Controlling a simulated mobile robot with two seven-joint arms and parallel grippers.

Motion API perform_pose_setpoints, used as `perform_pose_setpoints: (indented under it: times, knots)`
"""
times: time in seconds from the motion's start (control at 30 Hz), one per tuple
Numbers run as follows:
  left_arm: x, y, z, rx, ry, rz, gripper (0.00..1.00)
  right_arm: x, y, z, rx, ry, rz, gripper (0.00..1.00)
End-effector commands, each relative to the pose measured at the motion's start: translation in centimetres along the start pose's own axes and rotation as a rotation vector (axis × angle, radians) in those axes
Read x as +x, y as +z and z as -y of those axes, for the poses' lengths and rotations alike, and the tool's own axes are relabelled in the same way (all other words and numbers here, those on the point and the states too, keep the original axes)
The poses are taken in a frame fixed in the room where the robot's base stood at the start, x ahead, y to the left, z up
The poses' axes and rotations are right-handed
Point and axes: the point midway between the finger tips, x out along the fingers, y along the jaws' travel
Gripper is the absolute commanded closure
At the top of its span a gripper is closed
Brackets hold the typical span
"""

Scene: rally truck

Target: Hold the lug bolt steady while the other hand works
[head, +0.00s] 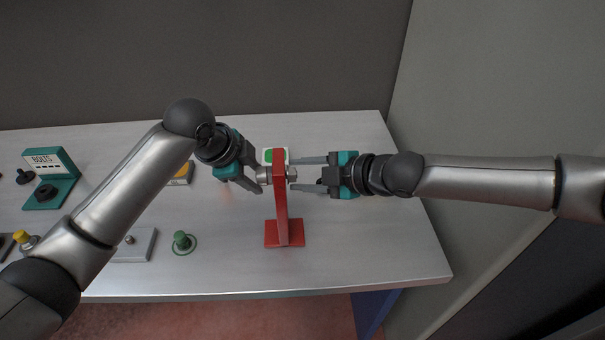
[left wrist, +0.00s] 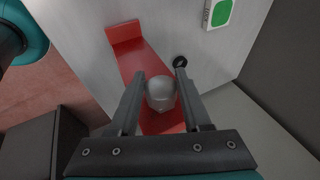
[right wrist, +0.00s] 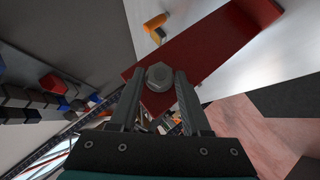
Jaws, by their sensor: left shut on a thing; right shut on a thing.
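A red upright stand (head: 281,205) with a flat foot is on the bench. A silver lug bolt (head: 264,173) passes through its upper part. My left gripper (head: 262,180) is at the stand's left face. In the left wrist view its fingers are shut around the bolt's rounded silver end (left wrist: 160,92). My right gripper (head: 298,174) is level at the right face. In the right wrist view its fingers are shut on a silver hex piece (right wrist: 158,76) against the red plate (right wrist: 215,50). I cannot tell whether this is the bolt's head or a nut.
A card with a green patch (head: 270,155) lies behind the stand. To the left are a teal BOLTS holder (head: 62,186), a yellow-topped block (head: 184,170), a green knob (head: 182,241) and a grey plate (head: 140,245). The bench right of the stand is clear.

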Motion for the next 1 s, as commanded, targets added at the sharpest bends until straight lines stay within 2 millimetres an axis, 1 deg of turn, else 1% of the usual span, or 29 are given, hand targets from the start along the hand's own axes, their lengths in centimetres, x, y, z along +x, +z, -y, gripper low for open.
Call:
perform_pose_setpoints:
  times: [0.03, 0.33, 0.6, 1.0]
  knots:
    - [-0.05, -0.19, 0.08, 0.003, -0.003, -0.004, 1.00, 0.23, -0.75, 0.02, 0.007, -0.016, -0.016, 1.00]
    - [-0.04, -0.30, 0.07, 0.004, -0.004, -0.007, 1.00, 0.49, -1.19, 0.16, 0.079, -0.089, -0.027, 1.00]
    - [-0.04, -0.48, 0.05, 0.005, -0.004, -0.011, 1.00, 0.44, -0.96, 0.30, 0.128, -0.139, -0.022, 1.00]
    - [-0.03, -0.57, 0.04, 0.004, -0.004, -0.015, 1.00, 0.09, -0.38, 0.06, 0.158, -0.163, -0.007, 1.00]
